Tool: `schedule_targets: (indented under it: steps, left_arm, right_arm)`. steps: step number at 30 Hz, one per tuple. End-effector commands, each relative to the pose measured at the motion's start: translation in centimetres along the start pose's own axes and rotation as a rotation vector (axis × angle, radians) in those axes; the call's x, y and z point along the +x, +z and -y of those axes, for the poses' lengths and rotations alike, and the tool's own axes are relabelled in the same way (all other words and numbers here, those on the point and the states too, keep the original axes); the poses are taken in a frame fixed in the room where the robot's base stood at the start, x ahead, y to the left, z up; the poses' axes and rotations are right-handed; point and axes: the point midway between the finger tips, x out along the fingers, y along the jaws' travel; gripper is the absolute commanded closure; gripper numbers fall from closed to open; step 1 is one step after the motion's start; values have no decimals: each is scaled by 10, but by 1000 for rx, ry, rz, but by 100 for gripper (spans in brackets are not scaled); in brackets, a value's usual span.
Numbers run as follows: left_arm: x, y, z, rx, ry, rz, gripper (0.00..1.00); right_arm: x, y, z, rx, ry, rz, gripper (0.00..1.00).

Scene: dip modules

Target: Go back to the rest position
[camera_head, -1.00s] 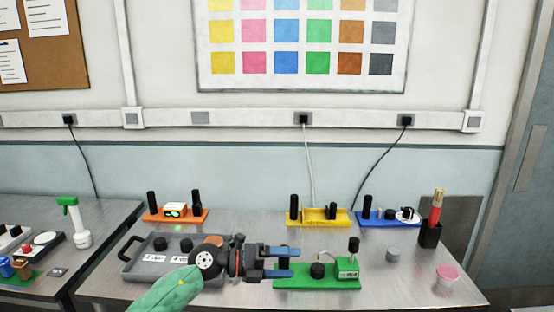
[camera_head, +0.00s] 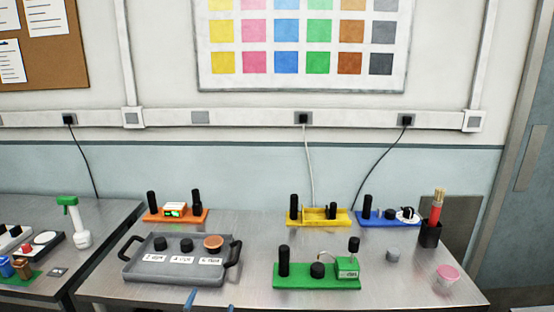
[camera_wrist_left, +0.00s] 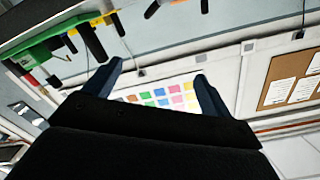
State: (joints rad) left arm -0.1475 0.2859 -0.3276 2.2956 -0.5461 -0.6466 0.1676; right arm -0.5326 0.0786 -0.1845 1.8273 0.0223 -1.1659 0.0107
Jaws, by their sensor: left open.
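My left gripper (camera_head: 208,302) shows only its blue fingertips at the bottom edge of the head view, below the grey tray. In the left wrist view its two blue fingers (camera_wrist_left: 158,88) stand wide apart with nothing between them. The green module (camera_head: 318,283) stands on the table to the right of the fingertips, apart from them. It carries black posts and a small green box. The grey tray (camera_head: 150,277) holds two black round pieces and an orange-brown one above paper labels. My right gripper is not in view.
Orange (camera_head: 178,217), yellow (camera_head: 322,224) and blue (camera_head: 392,222) modules stand along the back of the table (camera_head: 250,240). A green-topped spray bottle (camera_head: 78,222) stands on the left table.

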Motion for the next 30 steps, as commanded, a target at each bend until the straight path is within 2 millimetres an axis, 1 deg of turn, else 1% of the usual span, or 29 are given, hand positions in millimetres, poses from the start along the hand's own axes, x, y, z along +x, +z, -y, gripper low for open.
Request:
schedule_targets:
  steps: [1,2,3,5,6,8,9,12,15,21,30]
  left_arm:
    - [-15,24,-3,-39,11,99,16]
    - [-23,37,-5,-60,19,155,16]
    - [-36,54,-8,-87,32,233,16]
    - [-56,80,-14,-125,55,349,16]
    - [-72,95,-18,-149,73,425,16]
    - [-96,117,-25,-184,105,539,16]
    - [-113,130,-30,-204,128,609,16]
    - [-150,153,-40,-243,180,755,16]
    - [-180,168,-48,-269,225,861,16]
    - [-227,184,-59,-305,298,1015,16]
    - [-281,195,-70,-342,391,1175,16]
  right_arm:
    - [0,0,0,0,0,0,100]
    - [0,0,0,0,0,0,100]
    - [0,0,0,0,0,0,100]
    - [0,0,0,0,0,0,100]
    - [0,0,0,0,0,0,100]
    - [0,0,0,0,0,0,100]
    - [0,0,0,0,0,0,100]
    - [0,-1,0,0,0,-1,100]
    - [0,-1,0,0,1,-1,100]
    - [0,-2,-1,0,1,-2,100]
    - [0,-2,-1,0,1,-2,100]
